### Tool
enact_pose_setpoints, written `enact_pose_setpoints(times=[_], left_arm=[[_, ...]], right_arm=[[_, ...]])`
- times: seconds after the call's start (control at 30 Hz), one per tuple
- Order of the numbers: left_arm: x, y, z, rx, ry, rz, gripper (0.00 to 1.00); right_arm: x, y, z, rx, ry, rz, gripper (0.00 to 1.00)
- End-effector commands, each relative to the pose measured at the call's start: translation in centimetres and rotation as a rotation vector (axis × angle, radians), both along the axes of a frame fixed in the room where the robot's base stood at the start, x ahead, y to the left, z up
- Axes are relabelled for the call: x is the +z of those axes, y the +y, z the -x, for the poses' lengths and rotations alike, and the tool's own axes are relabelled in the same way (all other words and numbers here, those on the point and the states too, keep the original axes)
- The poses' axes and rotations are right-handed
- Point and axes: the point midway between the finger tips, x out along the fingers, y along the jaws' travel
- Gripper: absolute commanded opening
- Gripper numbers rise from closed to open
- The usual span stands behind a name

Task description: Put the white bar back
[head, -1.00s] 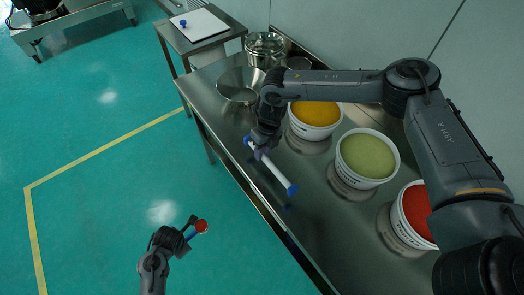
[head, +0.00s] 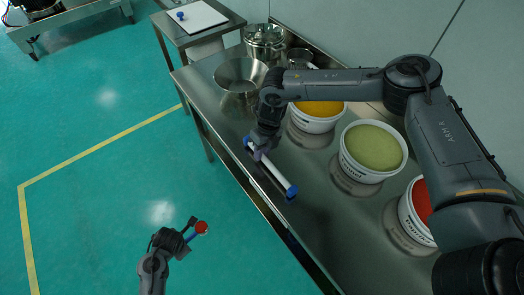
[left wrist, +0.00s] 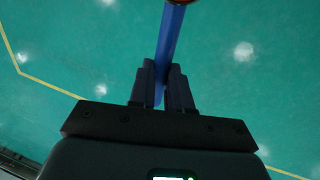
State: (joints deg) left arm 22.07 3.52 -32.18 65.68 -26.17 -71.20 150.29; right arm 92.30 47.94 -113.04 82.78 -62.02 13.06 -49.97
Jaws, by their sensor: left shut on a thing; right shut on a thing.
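The white bar (head: 274,174) with blue ends is near the front edge of the steel table. My right gripper (head: 262,152) is shut on it near its far end; the jaws partly hide that end. The bar slants toward the lower right, and its near blue end (head: 292,190) is free of the gripper. I cannot tell whether the bar touches the table. My left gripper (head: 188,233) is shut on a blue-handled scoop with red contents (head: 202,228), over the floor left of the table. The scoop's blue handle (left wrist: 172,45) shows between the jaws in the left wrist view.
The steel table (head: 325,225) holds tubs of yellow (head: 318,108), green (head: 374,147) and red (head: 422,200) material behind the bar. A metal bowl (head: 240,76) and a lidded pot (head: 264,42) stand at the far end. A side table (head: 200,42) carries a white board (head: 197,19).

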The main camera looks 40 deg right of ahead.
Motion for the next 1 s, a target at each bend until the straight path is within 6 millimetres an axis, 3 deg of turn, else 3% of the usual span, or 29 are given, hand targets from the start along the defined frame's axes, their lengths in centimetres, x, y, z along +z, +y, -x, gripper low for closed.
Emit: enact_pose_setpoints(times=[0.83, 0.87, 1.0], left_arm=[[0.00, -0.01, -0.01, 0.000, 0.000, 0.000, 0.00], [0.00, -0.01, -0.01, 0.000, 0.000, 0.000, 0.00], [0.00, -0.01, -0.01, 0.000, 0.000, 0.000, 0.00]], right_arm=[[-0.56, 0.02, -0.01, 0.000, 0.000, 0.000, 0.00], [-0.56, 0.01, -0.01, 0.000, 0.000, 0.000, 0.27], [-0.56, 0.01, -0.01, 0.000, 0.000, 0.000, 0.49]])
